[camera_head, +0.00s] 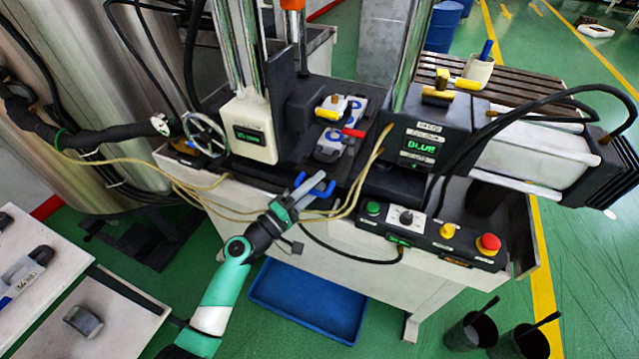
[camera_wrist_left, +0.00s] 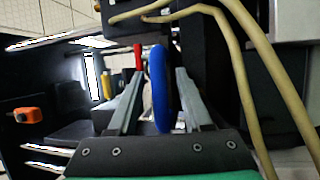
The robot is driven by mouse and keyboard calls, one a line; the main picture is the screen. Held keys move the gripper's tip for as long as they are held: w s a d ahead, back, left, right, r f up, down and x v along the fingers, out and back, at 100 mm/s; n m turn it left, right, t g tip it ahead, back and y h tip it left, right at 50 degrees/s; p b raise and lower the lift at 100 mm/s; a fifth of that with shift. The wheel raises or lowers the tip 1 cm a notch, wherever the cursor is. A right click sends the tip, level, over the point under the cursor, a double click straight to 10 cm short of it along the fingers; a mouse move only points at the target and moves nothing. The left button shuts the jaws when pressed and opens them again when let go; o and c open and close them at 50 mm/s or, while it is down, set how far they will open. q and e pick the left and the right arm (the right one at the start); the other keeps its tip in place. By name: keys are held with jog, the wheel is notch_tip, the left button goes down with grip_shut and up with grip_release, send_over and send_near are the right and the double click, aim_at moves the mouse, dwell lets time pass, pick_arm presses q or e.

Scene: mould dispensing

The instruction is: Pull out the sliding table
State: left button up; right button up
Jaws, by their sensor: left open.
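The dark sliding table (camera_head: 345,172) sits in the machine under the grey mould block (camera_head: 332,148). A blue handle (camera_head: 326,190) is at its front edge; in the left wrist view the blue handle (camera_wrist_left: 158,88) stands between my two fingers. My left gripper (camera_head: 310,187) reaches in from below and is open around the handle, with a gap showing on both sides. The fingertips partly cover the handle in the head view. A red handle (camera_head: 353,133) shows by the mould, and also in the left wrist view (camera_wrist_left: 138,57). My right gripper is not in view.
Beige hoses (camera_head: 350,204) loop in front of the machine, close to my left gripper. A control panel (camera_head: 430,235) with buttons is at the right. A blue tray (camera_head: 307,300) lies on the floor below. Black buckets (camera_head: 470,332) stand at lower right.

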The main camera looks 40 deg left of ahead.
pick_arm(q)
jog(key=shift+w+r, duration=0.1)
jog(key=shift+w, duration=0.6)
jog(key=shift+s+d, duration=0.1)
grip_shut()
jog(key=shift+r, duration=0.15)
